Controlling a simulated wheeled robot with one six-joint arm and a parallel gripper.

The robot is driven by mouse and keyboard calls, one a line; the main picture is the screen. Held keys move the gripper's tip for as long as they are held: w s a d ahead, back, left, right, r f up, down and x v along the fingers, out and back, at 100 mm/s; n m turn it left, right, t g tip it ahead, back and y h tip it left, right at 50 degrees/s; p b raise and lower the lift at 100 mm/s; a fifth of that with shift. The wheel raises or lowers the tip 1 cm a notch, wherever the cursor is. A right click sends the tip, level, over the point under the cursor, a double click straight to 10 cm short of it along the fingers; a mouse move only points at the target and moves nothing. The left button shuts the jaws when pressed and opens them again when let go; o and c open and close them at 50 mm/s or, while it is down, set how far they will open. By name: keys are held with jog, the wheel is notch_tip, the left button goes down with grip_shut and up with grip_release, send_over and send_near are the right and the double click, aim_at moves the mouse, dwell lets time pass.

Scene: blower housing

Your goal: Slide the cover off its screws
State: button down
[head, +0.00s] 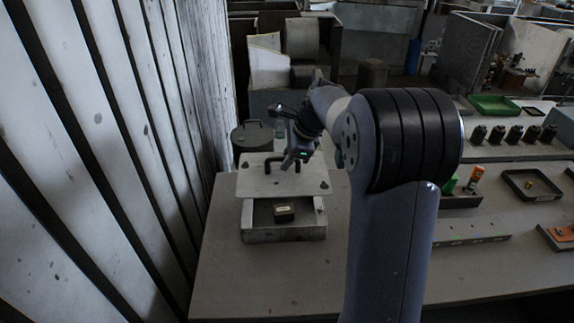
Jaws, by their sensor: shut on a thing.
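The cover (258,183) is a flat light-grey plate with a dark bar handle (269,163) on top. It lies over the far part of the open-topped grey housing (284,236), and the near part of the housing is uncovered. A small dark block with a pale label (284,212) shows inside. My gripper (291,163) is shut on the cover's handle at its right side. Dark marks near the plate's corners could be slots or screws; I cannot tell which. Whether the plate touches the housing is unclear.
A dark round canister (252,138) stands behind the cover on the left. A slatted wall (110,150) runs close along the left. Trays (532,185) and a long grey bar (470,231) lie to the right of my arm. The bench (265,280) in front of the housing is clear.

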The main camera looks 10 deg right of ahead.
jog(key=shift+r+p, duration=2.9)
jog(key=shift+r, duration=0.45)
jog(key=shift+f, duration=0.15)
